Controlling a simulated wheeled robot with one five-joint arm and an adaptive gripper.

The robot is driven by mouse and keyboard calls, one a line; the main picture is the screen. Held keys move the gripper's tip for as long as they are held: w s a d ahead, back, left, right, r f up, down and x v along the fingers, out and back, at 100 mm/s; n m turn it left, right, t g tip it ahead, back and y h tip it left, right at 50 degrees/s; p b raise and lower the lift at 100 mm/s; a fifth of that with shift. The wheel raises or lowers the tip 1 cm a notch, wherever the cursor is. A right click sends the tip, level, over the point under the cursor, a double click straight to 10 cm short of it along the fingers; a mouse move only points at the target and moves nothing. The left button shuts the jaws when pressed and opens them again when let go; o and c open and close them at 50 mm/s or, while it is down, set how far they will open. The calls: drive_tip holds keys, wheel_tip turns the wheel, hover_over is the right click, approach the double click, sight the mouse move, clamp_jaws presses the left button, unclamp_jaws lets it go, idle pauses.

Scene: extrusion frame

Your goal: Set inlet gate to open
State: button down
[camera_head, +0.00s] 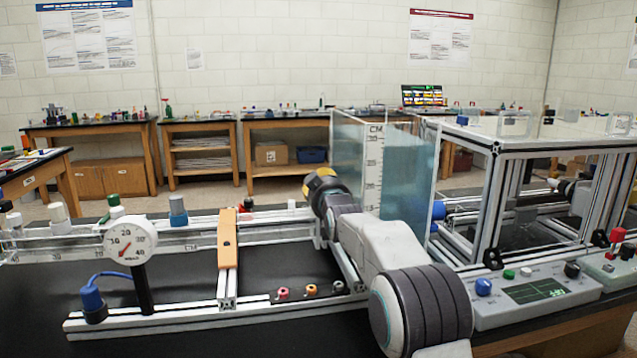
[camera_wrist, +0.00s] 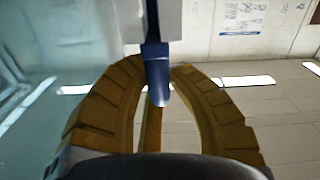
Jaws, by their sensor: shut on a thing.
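My gripper (camera_wrist: 157,75) shows in the wrist view as two ribbed yellow-brown fingers, curving up to meet around a dark blue handle (camera_wrist: 157,60). It is shut on this handle, which runs up past the fingertips in front of a pale grey block (camera_wrist: 185,20). The handle looks like the inlet gate's lever, but no label shows. In the head view, my arm reaches from the lower right to the left side of the clear water tank (camera_head: 372,150). There my gripper is mostly hidden behind its wrist, and the handle cannot be made out.
A round dial gauge (camera_head: 131,240) and an orange bar (camera_head: 228,240) stand left of my arm on the extrusion frame. Small coloured knobs (camera_head: 311,290) lie in front. A control box (camera_head: 530,295) and a tall metal frame (camera_head: 492,200) stand to the right.

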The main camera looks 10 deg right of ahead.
wheel_tip(320, 180, up, 5)
drive_tip(key=shift+r+p, duration=0.1)
drive_tip(key=shift+p, duration=0.85)
drive_tip(key=c, duration=1.2)
unclamp_jaws()
drive_tip(key=shift+c, duration=0.2)
drive_tip(key=shift+f, duration=0.2)
drive_tip(key=s, duration=1.2)
